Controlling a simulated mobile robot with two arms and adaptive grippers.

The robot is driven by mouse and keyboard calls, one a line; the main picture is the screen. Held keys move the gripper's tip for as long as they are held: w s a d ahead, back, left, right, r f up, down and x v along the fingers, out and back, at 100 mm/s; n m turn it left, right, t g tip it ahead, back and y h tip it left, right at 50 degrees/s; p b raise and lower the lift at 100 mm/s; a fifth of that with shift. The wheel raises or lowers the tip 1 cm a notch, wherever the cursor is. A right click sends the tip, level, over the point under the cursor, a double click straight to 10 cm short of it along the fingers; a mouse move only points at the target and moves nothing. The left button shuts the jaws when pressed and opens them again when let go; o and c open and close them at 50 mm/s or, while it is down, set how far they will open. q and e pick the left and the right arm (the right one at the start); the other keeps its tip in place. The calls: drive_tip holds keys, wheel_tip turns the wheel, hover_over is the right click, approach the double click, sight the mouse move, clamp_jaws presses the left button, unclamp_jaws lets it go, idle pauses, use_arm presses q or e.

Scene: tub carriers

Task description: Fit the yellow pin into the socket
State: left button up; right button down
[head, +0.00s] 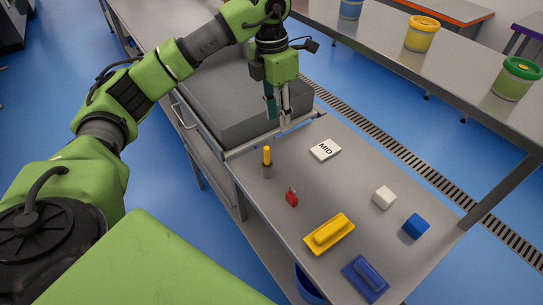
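The yellow pin (267,154) stands upright on the grey bench, with its lower end at a short grey-brown cylinder (267,171) that looks like the socket. I cannot tell how deep the pin sits in it. My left gripper (278,119) points down above the bench, behind the pin and a little to its right in the head view. Its two fingers look apart, with nothing seen between them. It does not touch the pin. My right gripper is not in view.
A large grey block (222,98) stands behind the pin. A white MID tile (325,150), red piece (292,198), white cube (384,197), blue block (416,226), yellow piece (329,234) and blue piece (366,278) lie on the bench. Lidded tubs stand on the far shelf (455,73).

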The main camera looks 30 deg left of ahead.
use_arm(q)
drive_tip(key=a, duration=0.2)
drive_tip(key=y+p, duration=0.1)
drive_tip(key=p, duration=0.1)
hover_over(267, 147)
wheel_tip(267, 147, down, 7)
drive_tip(key=shift+w+a+f, duration=0.1)
drive_tip(key=shift+f+p, duration=0.4)
drive_tip(key=shift+f, duration=0.05)
drive_tip(key=f, duration=0.1)
drive_tip(key=f+p, duration=0.2)
drive_tip(key=shift+s+f+n, duration=0.3)
drive_tip(key=shift+f, duration=0.45)
drive_tip(key=shift+w, duration=0.1)
clamp_jaws()
